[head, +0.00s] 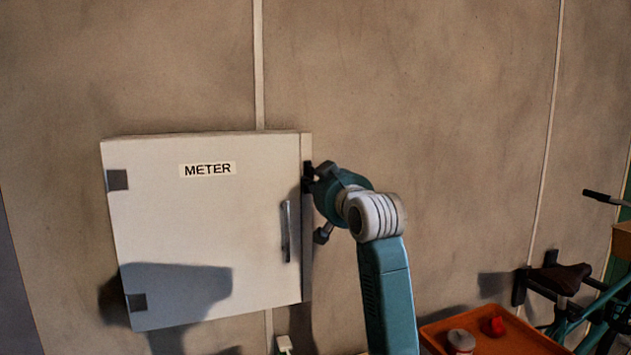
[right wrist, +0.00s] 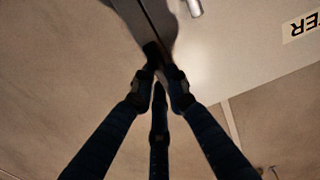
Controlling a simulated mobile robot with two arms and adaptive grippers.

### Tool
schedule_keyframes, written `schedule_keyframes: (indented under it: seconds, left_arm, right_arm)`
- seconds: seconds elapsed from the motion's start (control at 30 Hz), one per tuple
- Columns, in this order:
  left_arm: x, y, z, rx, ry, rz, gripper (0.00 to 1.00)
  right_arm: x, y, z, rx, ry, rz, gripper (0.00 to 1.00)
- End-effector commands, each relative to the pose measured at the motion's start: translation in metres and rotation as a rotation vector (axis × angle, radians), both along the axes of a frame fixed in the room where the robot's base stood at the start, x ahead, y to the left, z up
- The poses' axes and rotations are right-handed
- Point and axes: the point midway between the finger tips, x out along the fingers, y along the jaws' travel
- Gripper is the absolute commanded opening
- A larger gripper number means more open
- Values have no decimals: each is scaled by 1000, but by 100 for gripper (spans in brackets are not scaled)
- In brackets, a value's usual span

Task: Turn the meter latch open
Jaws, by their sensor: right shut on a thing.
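The white meter box (head: 215,240) hangs on the wall, with a METER label (head: 207,169) on its door and a grey bar handle (head: 286,231) near the door's right edge. The door looks closed. My right gripper (head: 313,178) is at the upper right edge of the box, shut on the small dark latch (head: 308,168). In the right wrist view the fingers of my right gripper (right wrist: 160,78) close around the dark latch (right wrist: 151,50), which they partly hide. Its exact angle cannot be told. My left gripper is not in view.
An orange tray (head: 530,345) with a white-topped jar (head: 461,341) and a red item (head: 496,326) is at the lower right. A bicycle (head: 575,295) stands beyond it at the right edge. The wall right of the box is bare.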

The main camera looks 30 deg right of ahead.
Motion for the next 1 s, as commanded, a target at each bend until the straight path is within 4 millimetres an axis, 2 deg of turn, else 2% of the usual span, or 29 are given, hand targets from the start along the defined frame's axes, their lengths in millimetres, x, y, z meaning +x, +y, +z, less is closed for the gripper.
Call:
schedule_keyframes:
  seconds: [0.03, 0.43, 0.47, 0.53, 0.87, 1.0]
  left_arm:
    - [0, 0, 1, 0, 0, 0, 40]
    - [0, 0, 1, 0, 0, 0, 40]
    - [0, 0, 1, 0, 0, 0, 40]
    - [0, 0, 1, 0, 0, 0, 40]
    - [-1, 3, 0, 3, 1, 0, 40]
    - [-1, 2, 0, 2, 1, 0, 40]
  right_arm:
    - [-1, -1, 5, -9, -10, -2, 0]
    - [-1, -1, 6, -14, -10, -3, 0]
    - [-1, -1, 6, -14, -10, -3, 18]
    - [-1, -1, 5, -13, -9, -3, 32]
    - [-2, 0, 2, -10, -3, -2, 33]
    - [-14, 3, 3, -11, -6, -1, 33]
